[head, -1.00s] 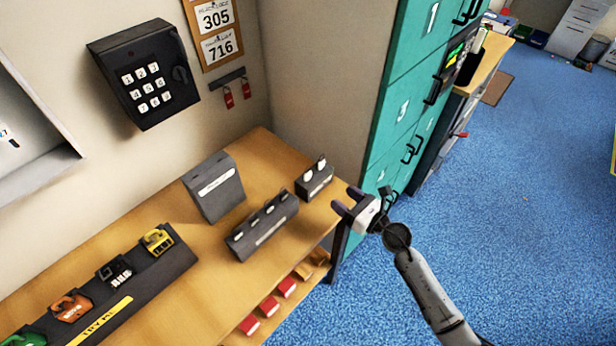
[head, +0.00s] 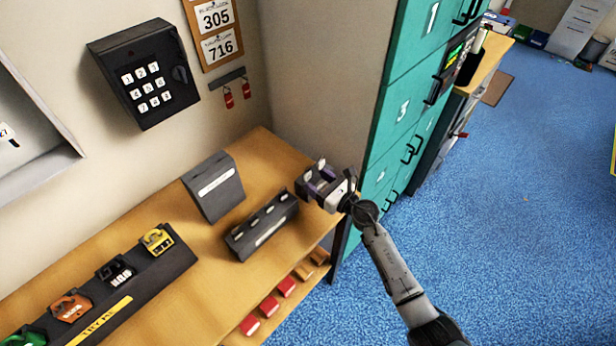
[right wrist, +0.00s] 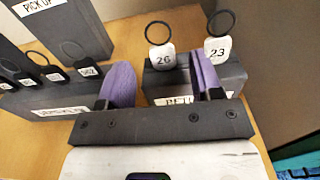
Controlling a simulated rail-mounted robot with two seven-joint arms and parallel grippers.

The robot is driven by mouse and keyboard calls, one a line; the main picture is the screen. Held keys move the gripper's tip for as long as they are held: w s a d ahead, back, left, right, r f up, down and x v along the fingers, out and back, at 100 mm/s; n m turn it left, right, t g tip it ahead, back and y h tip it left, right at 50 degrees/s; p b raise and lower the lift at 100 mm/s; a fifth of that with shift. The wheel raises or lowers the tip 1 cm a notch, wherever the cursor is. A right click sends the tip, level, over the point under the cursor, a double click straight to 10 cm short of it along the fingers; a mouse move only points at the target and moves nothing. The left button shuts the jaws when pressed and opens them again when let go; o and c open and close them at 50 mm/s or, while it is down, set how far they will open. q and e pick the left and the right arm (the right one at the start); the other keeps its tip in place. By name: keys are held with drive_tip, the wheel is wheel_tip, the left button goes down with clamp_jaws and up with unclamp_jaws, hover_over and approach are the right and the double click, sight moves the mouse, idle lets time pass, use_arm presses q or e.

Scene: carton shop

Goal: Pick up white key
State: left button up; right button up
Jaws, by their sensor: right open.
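Two white keys with black rings stand in a small dark block (right wrist: 180,84) at the back right of the wooden counter. In the right wrist view, the white key marked 26 (right wrist: 163,58) appears between my open fingers, and the white key marked 23 (right wrist: 217,50) stands just right of the right finger. My right gripper (right wrist: 163,75) is open and empty, with purple fingers. In the head view my right gripper (head: 314,181) covers most of the small block; whether it touches a key cannot be told. My left gripper is out of view.
A longer dark block (head: 262,226) with several black-tagged keys stands left of my gripper. A dark box (head: 214,187) stands behind it. A padlock display (head: 110,290) fills the counter's left. Teal lockers (head: 412,85) rise at the right.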

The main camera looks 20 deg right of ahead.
sight(309, 173)
drive_tip(key=shift+x, duration=2.2)
drive_tip(key=shift+d, duration=0.1)
drive_tip(key=c, duration=1)
drive_tip(key=shift+r, duration=0.1)
drive_tip(key=shift+r, duration=0.2)
wheel_tip(309, 173, up, 4)
drive_tip(key=shift+f+p, duration=0.2)
drive_tip(key=shift+p, duration=0.55)
drive_tip(key=s+d+r, duration=0.2)
drive_tip(key=s+d+r+p, duration=0.1)
drive_tip(key=s+d+r, duration=0.1)
drive_tip(key=s+d, duration=0.1)
drive_tip(key=s+d+r+p, duration=0.1)
drive_tip(key=s+d+r, duration=0.1)
drive_tip(key=s+d, duration=0.1)
drive_tip(key=shift+d+r, duration=0.25)
drive_tip(key=shift+r, duration=0.1)
